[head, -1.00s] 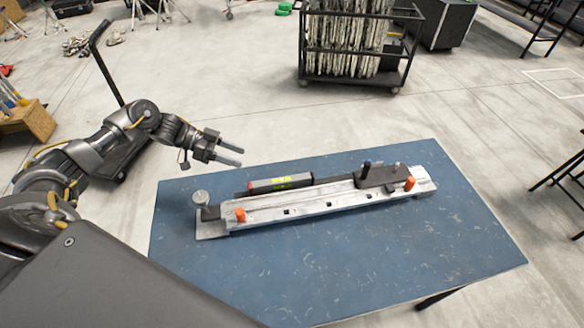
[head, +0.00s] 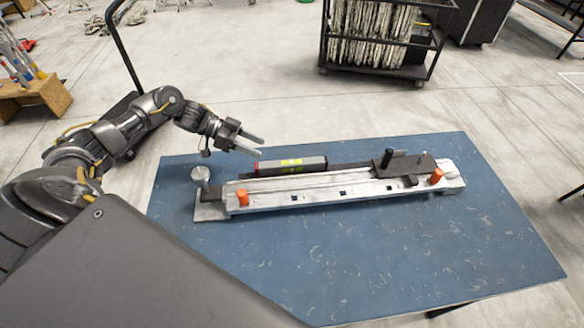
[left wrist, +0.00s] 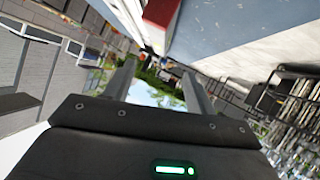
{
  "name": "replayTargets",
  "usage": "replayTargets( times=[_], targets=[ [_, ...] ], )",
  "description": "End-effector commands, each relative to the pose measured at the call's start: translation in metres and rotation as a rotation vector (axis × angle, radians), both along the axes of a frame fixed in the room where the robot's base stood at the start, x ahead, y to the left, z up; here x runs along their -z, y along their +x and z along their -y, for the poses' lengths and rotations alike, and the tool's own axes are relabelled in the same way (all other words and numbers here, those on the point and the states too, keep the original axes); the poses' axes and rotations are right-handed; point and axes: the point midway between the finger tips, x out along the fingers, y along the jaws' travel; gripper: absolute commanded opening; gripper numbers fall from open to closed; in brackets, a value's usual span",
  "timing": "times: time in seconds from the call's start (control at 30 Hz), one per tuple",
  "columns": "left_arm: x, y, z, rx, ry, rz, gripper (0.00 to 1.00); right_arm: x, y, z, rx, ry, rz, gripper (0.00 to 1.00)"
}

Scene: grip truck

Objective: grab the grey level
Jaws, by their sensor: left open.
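The grey level (head: 308,164) is a dark grey bar with yellow-green vials and a red end. It lies on the blue table (head: 330,255), along the back edge of a long pale metal rail assembly (head: 310,195). My left gripper (head: 259,147) is open and empty, just above and left of the level's red end, apart from it. In the left wrist view the two fingers (left wrist: 157,85) are spread with nothing between them, and a red block-like end (left wrist: 160,22) shows beyond them at the top. My right gripper is not in view.
The rail assembly carries orange knobs (head: 243,198), a black handle (head: 388,160) and a round silver knob (head: 201,175) at its left end. The table's front is clear. A wheeled cart (head: 385,40) stands on the floor behind.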

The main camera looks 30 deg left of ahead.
Motion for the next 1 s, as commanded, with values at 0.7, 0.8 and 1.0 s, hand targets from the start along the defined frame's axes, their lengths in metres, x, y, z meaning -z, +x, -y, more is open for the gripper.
replayTargets(
  times=[0.7,0.8,1.0],
  targets=[
    [0.029,0.023,0.064,0.004,-0.005,-0.003,0.56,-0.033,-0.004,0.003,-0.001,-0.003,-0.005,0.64],
    [0.038,0.027,0.076,0.003,-0.003,0.000,0.56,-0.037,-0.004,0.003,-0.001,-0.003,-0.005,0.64],
    [0.045,0.031,0.085,0.003,0.000,-0.001,0.56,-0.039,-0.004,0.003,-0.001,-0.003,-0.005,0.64]
  ],
)
